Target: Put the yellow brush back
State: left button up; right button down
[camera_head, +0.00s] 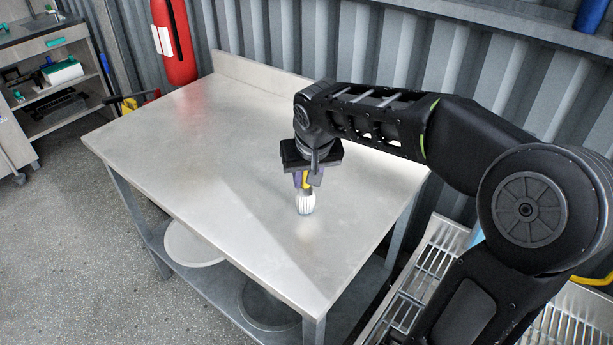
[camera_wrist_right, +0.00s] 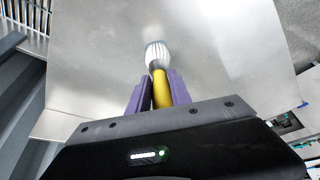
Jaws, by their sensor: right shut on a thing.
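The yellow brush has a yellow handle and a white bristle head. In the head view its white head (camera_head: 306,203) points down over the metal table (camera_head: 215,160); I cannot tell whether it touches the top. My right gripper (camera_head: 308,180) is shut on the brush's handle. In the right wrist view the yellow handle (camera_wrist_right: 163,90) sits between the purple fingers of the right gripper (camera_wrist_right: 158,90), with the white bristles beyond them. The upper end of the handle is hidden by the gripper. My left gripper is not in view.
The tabletop is otherwise bare, with a raised edge at the back. Round pale items (camera_head: 193,243) lie on its lower shelf. A metal wire rack (camera_head: 430,270) stands at the right, partly behind my arm. A red cylinder (camera_head: 174,45) hangs by the corrugated wall.

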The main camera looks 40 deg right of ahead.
jog(key=shift+f, duration=0.2)
jog(key=c, duration=1.1)
grip_release()
jog(key=shift+o, duration=0.4)
jog(key=o, duration=1)
jog(key=shift+r, duration=0.15)
jog(key=shift+p+v, duration=2.3)
jog(key=shift+v, duration=2.15)
